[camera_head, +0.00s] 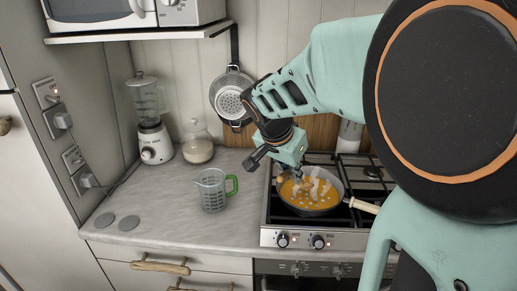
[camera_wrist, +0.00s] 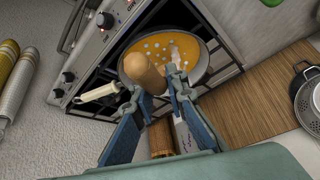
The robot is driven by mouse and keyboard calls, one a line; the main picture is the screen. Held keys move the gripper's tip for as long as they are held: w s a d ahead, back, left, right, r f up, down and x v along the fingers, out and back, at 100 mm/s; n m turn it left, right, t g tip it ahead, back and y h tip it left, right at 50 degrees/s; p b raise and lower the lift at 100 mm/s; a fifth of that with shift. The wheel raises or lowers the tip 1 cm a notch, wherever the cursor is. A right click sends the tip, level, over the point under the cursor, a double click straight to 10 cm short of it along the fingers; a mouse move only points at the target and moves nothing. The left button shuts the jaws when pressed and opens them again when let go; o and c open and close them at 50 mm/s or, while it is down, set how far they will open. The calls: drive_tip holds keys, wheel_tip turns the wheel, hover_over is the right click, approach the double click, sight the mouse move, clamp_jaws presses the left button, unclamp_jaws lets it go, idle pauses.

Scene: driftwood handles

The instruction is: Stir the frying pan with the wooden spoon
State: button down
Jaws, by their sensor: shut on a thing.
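The frying pan (camera_head: 336,203) sits on the stove, holding an orange liquid with pale pieces. Its light handle points to the lower right in the head view. In the wrist view the pan (camera_wrist: 206,72) lies just beyond my fingertips. My gripper (camera_wrist: 162,88) is shut on the wooden spoon (camera_wrist: 144,74), a thick light-brown wooden piece between the fingers. In the head view my gripper (camera_head: 299,174) is over the pan's back left part.
A measuring jug with a green handle (camera_head: 212,190) stands left of the stove (camera_head: 290,240). A blender (camera_head: 152,130) and a glass jar (camera_head: 198,145) stand farther back. A strainer (camera_head: 232,95) hangs on the wall. The front left counter is mostly clear.

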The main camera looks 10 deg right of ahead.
drive_tip(key=shift+w+d+f+b, duration=1.35)
drive_tip(key=shift+w+d+f, duration=0.2)
drive_tip(key=shift+f, duration=0.15)
